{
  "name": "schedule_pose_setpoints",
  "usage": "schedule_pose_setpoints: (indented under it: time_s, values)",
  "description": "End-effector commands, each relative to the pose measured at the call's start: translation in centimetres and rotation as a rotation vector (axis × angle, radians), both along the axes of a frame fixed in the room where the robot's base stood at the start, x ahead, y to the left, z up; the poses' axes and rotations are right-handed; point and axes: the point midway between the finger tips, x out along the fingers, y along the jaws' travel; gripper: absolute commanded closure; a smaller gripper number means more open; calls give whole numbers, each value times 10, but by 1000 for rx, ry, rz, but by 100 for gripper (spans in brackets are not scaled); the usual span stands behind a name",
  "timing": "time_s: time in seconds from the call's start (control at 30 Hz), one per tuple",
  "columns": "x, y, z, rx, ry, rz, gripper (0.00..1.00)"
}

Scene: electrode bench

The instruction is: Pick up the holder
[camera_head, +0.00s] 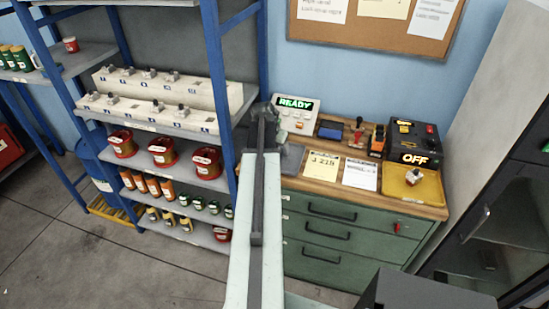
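No label marks the holder, so I cannot tell for sure which item it is. Several small grey pieces with dark knobs (183,111) stand in numbered places on the two white racks of the shelf at left. A similar small pale piece with a dark top (413,176) stands in the yellow tray (397,192) at the bench's right end. My pale arm reaches up the middle of the view. My gripper (263,112) is at its dark far end, between the shelf and the bench. Its fingers are too small and dark to read, and I see nothing clearly held.
The green drawer bench (340,229) carries a READY box (295,113), a red-handled device (359,131), an orange device (377,140), paper cards (321,165) and a black OFF box (411,143). The blue shelf (219,95) holds red tins. Dark cabinet (497,215) at right. Open floor lower left.

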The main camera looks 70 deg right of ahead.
Motion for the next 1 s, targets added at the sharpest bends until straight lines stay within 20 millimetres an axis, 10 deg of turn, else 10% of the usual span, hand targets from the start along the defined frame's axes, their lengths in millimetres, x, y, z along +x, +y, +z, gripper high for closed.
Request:
schedule_pose_setpoints:
  time_s: [0.17,0.43,1.0]
  values:
    - [0,0,1,0,0,0,32]
    - [1,0,1,0,-1,1,100]
    - [1,0,34,0,0,2,100]
